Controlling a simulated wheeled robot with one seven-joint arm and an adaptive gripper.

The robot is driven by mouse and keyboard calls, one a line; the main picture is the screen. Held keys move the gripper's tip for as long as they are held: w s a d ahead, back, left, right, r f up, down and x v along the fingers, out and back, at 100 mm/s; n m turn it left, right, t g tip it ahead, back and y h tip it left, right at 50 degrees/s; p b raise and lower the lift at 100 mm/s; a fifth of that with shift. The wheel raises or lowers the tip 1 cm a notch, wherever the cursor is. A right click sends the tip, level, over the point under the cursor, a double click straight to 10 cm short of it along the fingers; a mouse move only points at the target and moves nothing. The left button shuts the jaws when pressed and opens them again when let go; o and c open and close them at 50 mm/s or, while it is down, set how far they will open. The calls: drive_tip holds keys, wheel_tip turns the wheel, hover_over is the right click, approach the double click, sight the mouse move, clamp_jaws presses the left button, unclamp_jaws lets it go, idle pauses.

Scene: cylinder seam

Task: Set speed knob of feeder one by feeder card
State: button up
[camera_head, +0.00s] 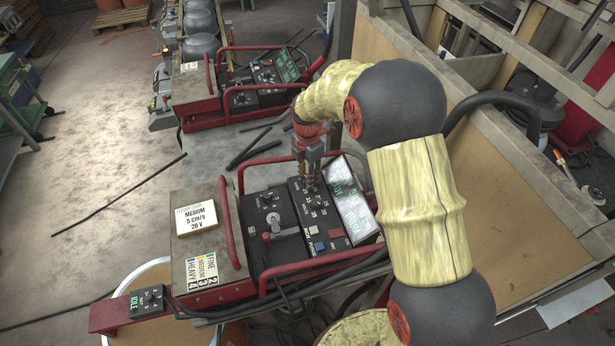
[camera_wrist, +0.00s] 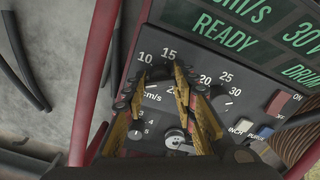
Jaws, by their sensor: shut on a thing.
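The feeder card (camera_head: 196,218) lies on top of the near feeder (camera_head: 190,262) and reads MEDIUM, 5 cm/s, 20 V. My gripper (camera_head: 311,184) points down at that feeder's black control panel (camera_head: 282,220). In the wrist view my gripper (camera_wrist: 164,78) is shut around the dark speed knob (camera_wrist: 160,74), beside the marks 10, 15 and cm/s; the fingers hide most of the knob and its pointer. A second knob (camera_wrist: 221,99), by the marks 20, 25 and 30, is just right of the fingers. The display (camera_wrist: 225,38) reads READY and 30 V; its cm/s number is cut off.
Red guard rails (camera_head: 232,225) flank the panel. ON, INCH and PURGE buttons (camera_wrist: 277,103) are close right of the fingers. A chart (camera_head: 203,269) lists FINE, MEDIUM and HEAVY. A small IDLE box (camera_head: 147,301) stands in front. A similar unit (camera_head: 250,85) is behind.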

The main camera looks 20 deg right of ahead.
drive_tip(key=o, duration=1)
drive_tip(key=shift+r, duration=0.1)
wheel_tip(320, 180, up, 12)
idle(0.6)
